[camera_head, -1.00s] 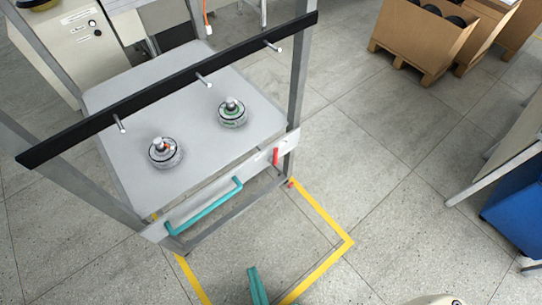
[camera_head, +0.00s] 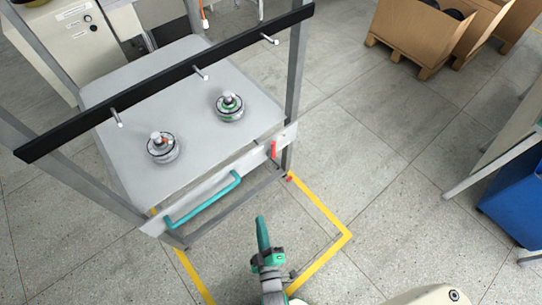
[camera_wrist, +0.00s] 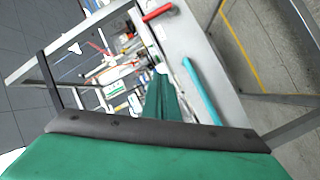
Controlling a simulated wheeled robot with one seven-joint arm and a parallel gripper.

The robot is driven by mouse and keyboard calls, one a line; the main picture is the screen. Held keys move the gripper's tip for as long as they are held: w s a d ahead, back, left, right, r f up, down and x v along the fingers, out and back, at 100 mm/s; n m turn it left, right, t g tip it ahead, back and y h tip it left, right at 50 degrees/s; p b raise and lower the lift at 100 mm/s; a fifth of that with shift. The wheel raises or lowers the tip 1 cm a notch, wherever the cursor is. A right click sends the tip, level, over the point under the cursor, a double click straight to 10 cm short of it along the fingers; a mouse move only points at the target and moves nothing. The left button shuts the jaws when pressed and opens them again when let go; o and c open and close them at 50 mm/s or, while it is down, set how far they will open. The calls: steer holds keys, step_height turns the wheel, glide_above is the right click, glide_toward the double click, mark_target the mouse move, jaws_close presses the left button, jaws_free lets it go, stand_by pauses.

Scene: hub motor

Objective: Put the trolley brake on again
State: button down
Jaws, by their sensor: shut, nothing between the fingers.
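The trolley (camera_head: 192,118) is a grey frame with a flat top plate and a white front panel. A red lever (camera_head: 274,150), which looks like the brake, stands roughly upright at the right end of that panel. It also shows at the top of the wrist view (camera_wrist: 157,12). A teal handle (camera_head: 203,200) runs along the front panel and appears right of my fingers in the wrist view (camera_wrist: 200,90). My green gripper (camera_head: 262,232) is shut and empty, in front of the trolley and apart from the lever. Its fingers (camera_wrist: 160,97) point toward the front panel.
Two round hub motors (camera_head: 163,148) (camera_head: 229,107) sit on the top plate. A black bar (camera_head: 170,79) with pegs crosses above it. Yellow floor tape (camera_head: 325,254) marks the trolley's place. Cardboard boxes (camera_head: 412,38) stand at the back right; the floor between is clear.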

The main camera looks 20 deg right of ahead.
steer(key=w+d+f+n+h, duration=0.1)
steer(key=w+d+f+n, duration=0.1)
steer(key=w, duration=0.6)
steer(key=w+d+f+n+h, duration=0.1)
steer(key=w+d+f+n, duration=0.2)
steer(key=w, duration=0.5)
steer(key=d+n, duration=0.1)
steer(key=d, duration=0.1)
steer(key=shift+d+t, duration=0.3)
steer(key=shift+d, duration=0.1)
glide_above(272, 155)
steer(key=a+v, duration=0.1)
steer(key=v, duration=0.3)
steer(key=shift+w+d, duration=0.15)
steer(key=shift+w, duration=0.05)
steer(key=shift+d+r, duration=0.1)
steer(key=shift+d, duration=0.1)
